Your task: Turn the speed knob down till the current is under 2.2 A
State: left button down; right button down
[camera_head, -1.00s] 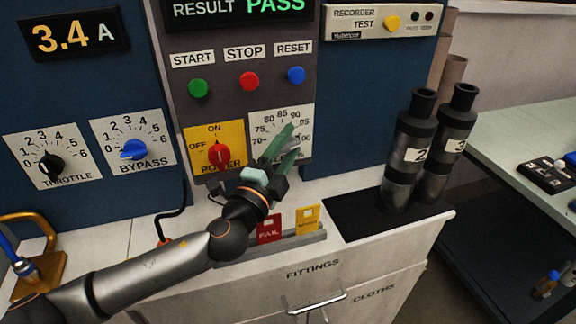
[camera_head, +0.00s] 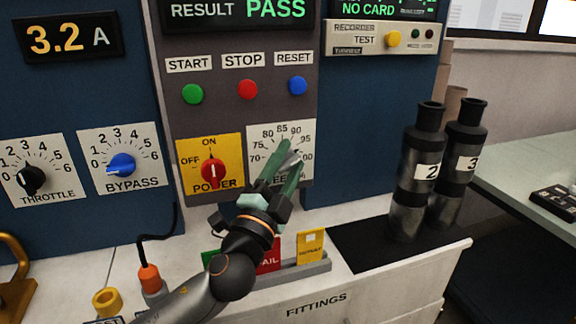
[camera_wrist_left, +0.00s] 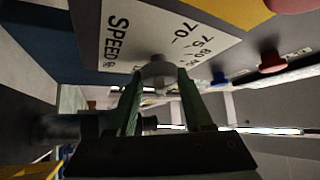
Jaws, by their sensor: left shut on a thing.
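The speed knob (camera_wrist_left: 158,72) is a small grey knob on a white dial plate (camera_head: 306,172) marked from 70 up to 100. My left gripper (camera_head: 287,163) is shut on the knob, with its green fingers on either side of it; it also shows in the left wrist view (camera_wrist_left: 160,95). The fingers hide much of the knob and the lower dial in the head view, so I cannot read its pointer. The current display (camera_head: 68,38) at the upper left reads 3.2 A. My right gripper is not in view.
Beside the dial is the red power knob (camera_head: 213,170), with start, stop and reset buttons above. Throttle (camera_head: 31,179) and bypass (camera_head: 122,165) knobs are at left. Below stands a card rack (camera_head: 318,268). Two dark tubes (camera_head: 419,170) stand on a black mat at right.

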pick_arm(q)
jog(key=shift+c, duration=1.8)
grip_release()
jog(key=shift+s+f, duration=0.15)
jog(key=shift+s, duration=0.1)
jog(key=s+a, duration=0.5)
jog(key=s, duration=0.6)
jog(key=shift+s+p, duration=0.35)
jog(key=shift+f, duration=0.1)
